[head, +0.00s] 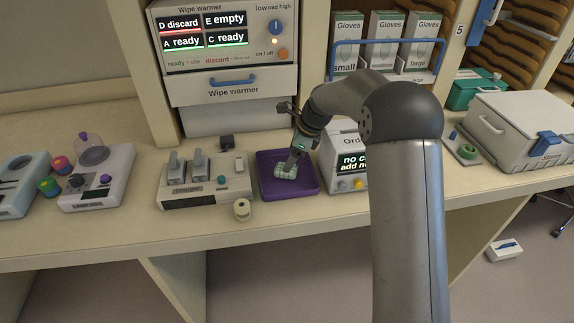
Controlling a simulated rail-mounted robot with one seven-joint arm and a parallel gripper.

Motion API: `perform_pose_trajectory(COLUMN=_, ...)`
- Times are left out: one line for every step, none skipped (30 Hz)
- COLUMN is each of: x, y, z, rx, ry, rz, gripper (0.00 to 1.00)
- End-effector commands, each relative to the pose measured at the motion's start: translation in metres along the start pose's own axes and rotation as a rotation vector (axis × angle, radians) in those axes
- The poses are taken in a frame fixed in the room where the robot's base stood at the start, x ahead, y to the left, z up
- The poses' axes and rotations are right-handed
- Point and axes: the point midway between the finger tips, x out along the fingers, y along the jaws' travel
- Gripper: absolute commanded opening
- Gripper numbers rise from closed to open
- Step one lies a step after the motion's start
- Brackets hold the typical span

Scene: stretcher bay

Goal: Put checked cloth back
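A small pale cloth with a faint checked pattern (284,173) is at the purple tray (307,188) on the counter, in the middle of the head view. My gripper (292,164) points down over the tray, with its fingertips at the cloth. The fingers partly cover the cloth. They are too small in this view to show whether they are open or shut on it. I cannot tell whether the cloth rests on the tray floor or is slightly raised.
A grey device with two upright parts (205,188) stands left of the tray, with a small beige roll (242,210) in front. A display box (349,165) stands close on the right. The wipe warmer (232,85) is behind. Bare counter (290,222) lies in front.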

Motion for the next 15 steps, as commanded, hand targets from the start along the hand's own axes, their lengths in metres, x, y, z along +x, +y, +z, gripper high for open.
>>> perform_pose_trajectory(x=-0.011, y=-0.001, z=-0.001, rx=0.000, ry=-0.001, rz=-0.006, gripper=0.71)
perform_pose_trajectory(x=-0.018, y=-0.001, z=-0.001, rx=0.000, ry=-0.001, rz=-0.005, gripper=0.71)
perform_pose_trajectory(x=-0.026, y=-0.001, z=-0.001, rx=0.000, ry=-0.001, rz=-0.005, gripper=0.71)
perform_pose_trajectory(x=-0.033, y=-0.001, z=-0.001, rx=0.000, ry=-0.001, rz=-0.004, gripper=0.71)
perform_pose_trajectory(x=-0.038, y=-0.001, z=0.000, rx=-0.001, ry=-0.001, rz=-0.005, gripper=0.71)
perform_pose_trajectory(x=-0.045, y=0.000, z=-0.001, rx=0.000, ry=0.000, rz=-0.003, gripper=0.71)
perform_pose_trajectory(x=-0.050, y=-0.001, z=0.000, rx=0.000, ry=0.000, rz=-0.003, gripper=0.71)
perform_pose_trajectory(x=-0.054, y=-0.001, z=0.000, rx=-0.001, ry=0.000, rz=-0.002, gripper=0.71)
perform_pose_trajectory(x=-0.059, y=-0.001, z=0.000, rx=-0.001, ry=0.000, rz=-0.003, gripper=0.71)
perform_pose_trajectory(x=-0.062, y=-0.001, z=0.000, rx=-0.001, ry=0.000, rz=-0.003, gripper=0.71)
perform_pose_trajectory(x=-0.065, y=0.000, z=0.000, rx=-0.001, ry=0.000, rz=-0.002, gripper=0.71)
perform_pose_trajectory(x=-0.068, y=0.000, z=0.000, rx=0.000, ry=0.000, rz=-0.001, gripper=0.71)
perform_pose_trajectory(x=-0.069, y=0.000, z=0.000, rx=0.000, ry=0.000, rz=0.000, gripper=0.71)
perform_pose_trajectory(x=-0.070, y=0.000, z=0.000, rx=0.000, ry=0.000, rz=0.000, gripper=0.71)
perform_pose_trajectory(x=-0.071, y=0.000, z=0.000, rx=0.000, ry=0.000, rz=0.000, gripper=0.71)
